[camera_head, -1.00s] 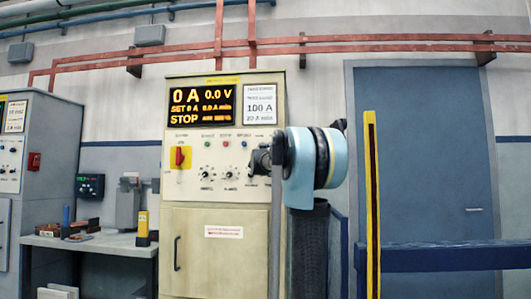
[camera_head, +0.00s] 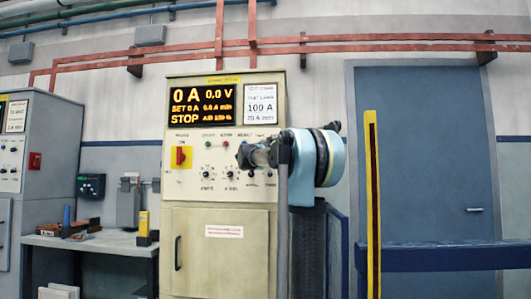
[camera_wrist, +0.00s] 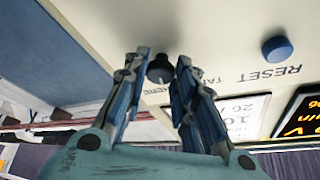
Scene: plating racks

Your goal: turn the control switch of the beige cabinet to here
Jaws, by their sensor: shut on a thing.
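The beige cabinet (camera_head: 188,190) stands in the middle of the head view, with a display, knobs and a red switch on its front. In the wrist view the control switch (camera_wrist: 160,70) is a small black knob on the panel, with lettering beside it that seems to read HERE and TANK. My gripper (camera_wrist: 161,62) has its two fingers on either side of this knob and is shut on it. In the head view my gripper (camera_head: 243,156) is at the right part of the panel and hides the switch. Which way the knob points is not clear.
A blue round button (camera_wrist: 277,49) marked RESET is beside the knob. The red switch (camera_head: 181,157) is on the cabinet's left. A bench (camera_head: 95,243) with small items is at left. A yellow post (camera_head: 372,200) and blue rail (camera_head: 440,256) are at right.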

